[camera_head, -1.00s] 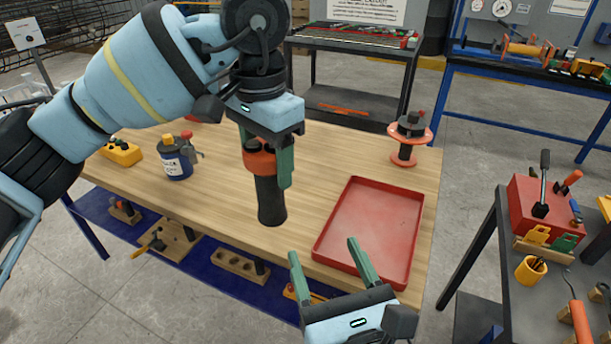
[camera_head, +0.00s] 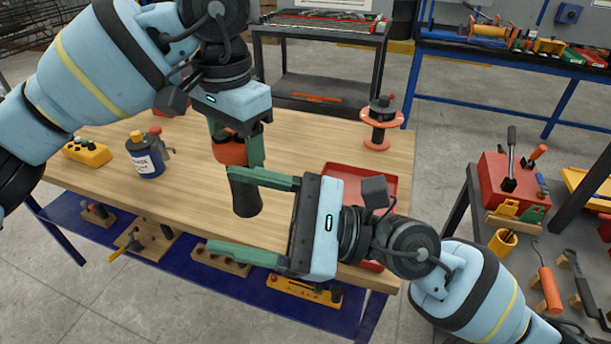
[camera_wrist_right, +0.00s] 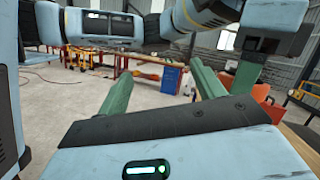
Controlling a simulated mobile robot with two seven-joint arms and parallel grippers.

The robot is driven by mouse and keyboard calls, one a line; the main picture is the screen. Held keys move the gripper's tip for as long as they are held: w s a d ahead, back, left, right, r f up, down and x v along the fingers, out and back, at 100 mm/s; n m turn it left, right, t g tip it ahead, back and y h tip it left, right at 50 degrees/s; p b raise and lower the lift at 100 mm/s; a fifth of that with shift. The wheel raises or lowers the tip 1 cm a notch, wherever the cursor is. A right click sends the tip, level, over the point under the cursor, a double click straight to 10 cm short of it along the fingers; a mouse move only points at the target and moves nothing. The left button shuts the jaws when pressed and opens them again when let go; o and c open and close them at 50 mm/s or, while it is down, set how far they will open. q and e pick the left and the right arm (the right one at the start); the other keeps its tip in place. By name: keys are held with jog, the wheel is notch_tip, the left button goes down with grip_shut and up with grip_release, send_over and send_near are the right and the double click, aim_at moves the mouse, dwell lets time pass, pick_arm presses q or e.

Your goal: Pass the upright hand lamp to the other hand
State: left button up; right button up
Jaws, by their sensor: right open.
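The hand lamp (camera_head: 246,201) is upright, with a black lower body and an orange collar. My left gripper (camera_head: 236,150) has come down from above and is shut on it at the orange collar. My right gripper (camera_head: 224,214) is open, its green fingers pointing left. In the head view its upper finger crosses in front of the lamp's black body, and the lamp's lower end shows between the fingers. I cannot tell whether they touch. The right wrist view shows its two fingers apart (camera_wrist_right: 160,78) with nothing clearly between them.
A red tray (camera_head: 345,169) on the wooden table (camera_head: 307,142) is partly hidden by my right gripper. A blue bottle (camera_head: 146,160), a yellow box (camera_head: 86,151) and an orange-flanged spool (camera_head: 380,122) stand on the table. A tool bench with a red box (camera_head: 505,182) is at right.

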aim_at(238, 192)
jog(key=w+d+f+m+t+h, duration=0.1)
jog(key=w+d+f+m+h, duration=0.15)
jog(key=w+h, duration=0.2)
jog(key=w+d+f+m+t+h, duration=0.1)
jog(key=w+d+f+m+h, duration=0.1)
jog(key=w+d+m+h, duration=0.3)
jog(key=shift+n+y, duration=0.75)
jog(key=shift+y, duration=0.1)
jog(key=x, duration=1.3)
jog(key=shift+w+r, duration=0.1)
jog(key=shift+w, duration=0.15)
jog(key=shift+d, duration=0.1)
jog(key=c, duration=1.1)
pick_arm(q)
jog(key=o, duration=1.3)
jog(key=shift+c, duration=0.2)
pick_arm(e)
jog(key=shift+c, duration=0.9)
pick_arm(q)
notch_tip(238, 192, up, 12)
